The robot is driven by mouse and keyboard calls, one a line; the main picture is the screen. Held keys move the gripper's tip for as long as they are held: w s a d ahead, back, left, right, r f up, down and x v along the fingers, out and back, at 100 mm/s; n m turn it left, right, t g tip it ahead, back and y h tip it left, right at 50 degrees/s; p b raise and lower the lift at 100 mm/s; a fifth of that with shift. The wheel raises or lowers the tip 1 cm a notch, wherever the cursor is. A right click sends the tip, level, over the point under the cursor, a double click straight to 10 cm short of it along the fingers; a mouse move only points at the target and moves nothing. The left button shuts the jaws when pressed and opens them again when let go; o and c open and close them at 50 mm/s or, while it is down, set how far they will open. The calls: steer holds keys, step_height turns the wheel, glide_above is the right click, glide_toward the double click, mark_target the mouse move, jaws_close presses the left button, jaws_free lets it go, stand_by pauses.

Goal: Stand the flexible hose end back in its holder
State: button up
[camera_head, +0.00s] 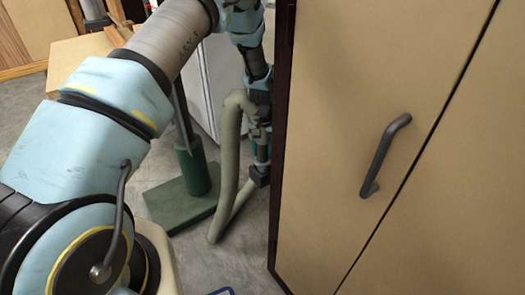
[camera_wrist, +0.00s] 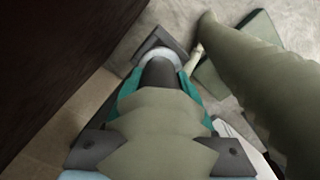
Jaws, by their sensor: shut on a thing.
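The grey-green flexible hose (camera_head: 230,150) hangs in a long loop beside the cabinet in the head view. In the wrist view my gripper (camera_wrist: 158,145) is shut on the hose near its end, with a dark finger plate on each side. The dark hose end (camera_wrist: 158,73) points away from the gripper, towards a pale ring on a dark square piece (camera_wrist: 170,40), which seems to be the holder. The tip overlaps the ring; I cannot tell whether it is inside or above it. In the head view my gripper (camera_head: 261,112) is small and partly hidden by the hose.
A tall tan cabinet (camera_head: 350,90) with a dark edge stands close to the right of my gripper. A green stand (camera_head: 180,202) with a square base is left of the hose. In the wrist view another stretch of hose (camera_wrist: 245,75) passes at right. Grey floor lies around.

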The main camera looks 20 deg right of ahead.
mark_target(263, 140)
steer(key=shift+f, duration=0.1)
steer(key=shift+f+b, duration=0.55)
steer(key=shift+f, duration=0.1)
steer(key=shift+f, duration=0.15)
steer(key=shift+f+b, duration=0.6)
steer(key=shift+f, duration=0.15)
steer(key=o, duration=1.4)
step_height(263, 140, up, 11)
steer(key=shift+f+b, duration=0.1)
steer(key=shift+b, duration=0.75)
